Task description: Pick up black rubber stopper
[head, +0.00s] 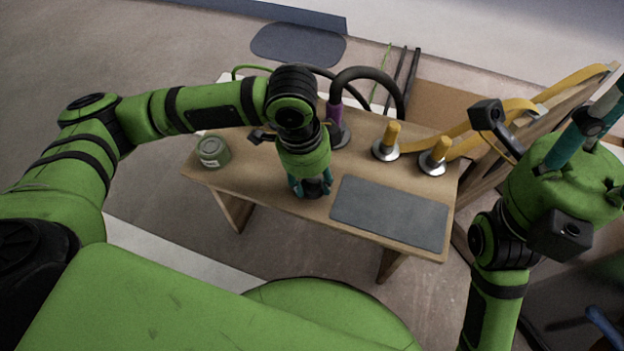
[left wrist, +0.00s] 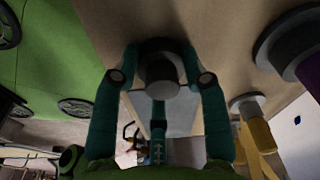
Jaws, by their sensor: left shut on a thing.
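The black rubber stopper (left wrist: 160,68) shows in the left wrist view as a dark, wide round body with a narrower grey end, between the two teal fingers. My left gripper (head: 312,188) points down over the wooden table, just left of the grey mat, and is shut on the stopper. In the head view the fingers and wrist mostly hide the stopper. I cannot tell whether it touches the table. My right gripper (head: 597,115) is raised at the right edge of the head view, away from the table; its fingertips are not clear enough to judge.
The wooden table (head: 260,190) carries a grey mat (head: 390,212), a green-grey tin (head: 213,152) at left, two yellow pegs on silver bases (head: 386,150) (head: 434,162), and a dark curved hose with a purple collar (head: 336,120) behind. Yellow straps (head: 520,108) lie at right.

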